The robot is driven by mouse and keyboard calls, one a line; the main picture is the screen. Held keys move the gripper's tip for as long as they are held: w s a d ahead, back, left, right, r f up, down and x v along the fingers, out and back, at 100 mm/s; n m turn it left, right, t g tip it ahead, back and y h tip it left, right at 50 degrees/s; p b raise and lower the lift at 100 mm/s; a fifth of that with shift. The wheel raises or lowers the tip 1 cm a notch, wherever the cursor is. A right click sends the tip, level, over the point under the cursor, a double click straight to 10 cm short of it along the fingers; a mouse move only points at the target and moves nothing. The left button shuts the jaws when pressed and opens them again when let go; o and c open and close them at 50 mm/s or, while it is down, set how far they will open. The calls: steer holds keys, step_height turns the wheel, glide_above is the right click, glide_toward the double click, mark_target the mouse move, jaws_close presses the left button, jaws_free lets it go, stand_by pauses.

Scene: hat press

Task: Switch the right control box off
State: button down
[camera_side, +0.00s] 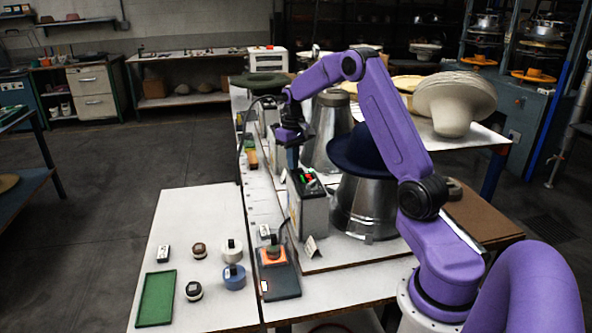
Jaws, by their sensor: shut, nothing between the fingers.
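A grey control box (310,212) stands upright in front of the metal press with the dark blue hat (362,150). It is the box farther to the right in the picture. Its dark top has a red and a green part; I cannot tell the switch position. My gripper (292,160) points down, shut and empty, a little above and behind this box's top, apparently apart from it. Another box (268,112) stands farther back by the press with the green hat (262,82), partly hidden by my arm.
The front table (185,255) holds a green tray (156,298), several small round pieces and a white block. An orange-and-black device (274,255) and a small folded card (312,247) are near the box. A large pale hat form (455,98) stands at the right.

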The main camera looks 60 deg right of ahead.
steer(key=shift+f, duration=0.5)
stand_by(0.3)
steer(key=shift+r, duration=3.55)
steer(key=s+a+r+n, duration=0.1)
steer(key=s+a+n, duration=0.35)
steer(key=a, duration=0.75)
steer(key=s+a+r+n, duration=0.1)
steer(key=s+a+n, duration=0.3)
steer(key=a, duration=0.9)
steer(key=s+a+f+n, duration=0.1)
steer(key=s+a+n, duration=0.2)
steer(key=s, duration=0.9)
steer(key=s+a+f+n, duration=0.2)
steer(key=s+a+n, duration=0.1)
steer(key=s, duration=0.9)
steer(key=shift+s+n, duration=0.4)
steer(key=shift+n, duration=0.15)
